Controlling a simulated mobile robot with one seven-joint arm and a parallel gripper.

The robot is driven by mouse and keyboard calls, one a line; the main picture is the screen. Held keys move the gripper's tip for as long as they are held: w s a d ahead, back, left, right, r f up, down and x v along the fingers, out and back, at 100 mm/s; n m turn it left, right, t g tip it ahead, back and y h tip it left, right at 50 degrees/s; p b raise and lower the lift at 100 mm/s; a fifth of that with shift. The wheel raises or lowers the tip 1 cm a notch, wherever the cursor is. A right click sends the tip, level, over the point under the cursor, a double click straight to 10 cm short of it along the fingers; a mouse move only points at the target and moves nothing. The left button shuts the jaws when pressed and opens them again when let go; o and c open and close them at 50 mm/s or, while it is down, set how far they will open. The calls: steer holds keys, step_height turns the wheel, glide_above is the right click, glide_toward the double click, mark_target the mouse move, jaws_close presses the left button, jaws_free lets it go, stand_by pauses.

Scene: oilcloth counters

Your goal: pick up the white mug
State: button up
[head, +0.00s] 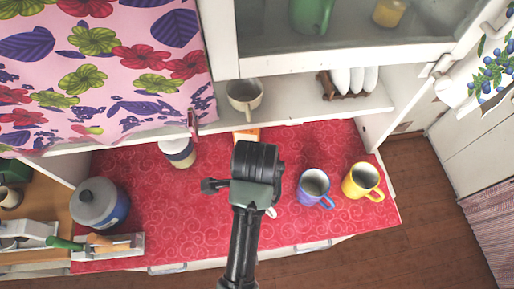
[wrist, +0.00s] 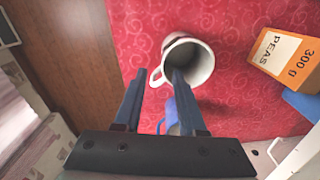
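The white mug (wrist: 205,68) stands on the red patterned counter in the wrist view, its dark opening facing me and its handle toward the lower left. My gripper (wrist: 159,73) is open, its two dark fingers apart. The right fingertip overlaps the mug's rim in the picture, and the handle shows between the fingertips; I cannot tell whether they touch. In the head view my gripper (head: 257,165) and arm hide most of the mug; only a bit of its handle (head: 272,212) shows.
An orange peas box (wrist: 285,55) lies near the mug. A purple-blue mug (head: 314,188) and a yellow mug (head: 361,182) stand to the right. A canister (head: 178,153) and a lidded pot (head: 99,203) are left. A pale cup (head: 244,96) sits on the shelf behind.

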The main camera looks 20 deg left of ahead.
steer(key=f, duration=0.4)
steer(key=shift+w, duration=0.35)
steer(key=shift+s+f+p, duration=0.15)
steer(key=shift+f+p, duration=0.15)
steer(key=shift+p, duration=0.05)
steer(key=shift+w+f+p, duration=0.2)
steer(key=shift+f+p, duration=0.3)
steer(key=shift+f, duration=1.85)
jaws_close()
steer(key=shift+r, duration=0.1)
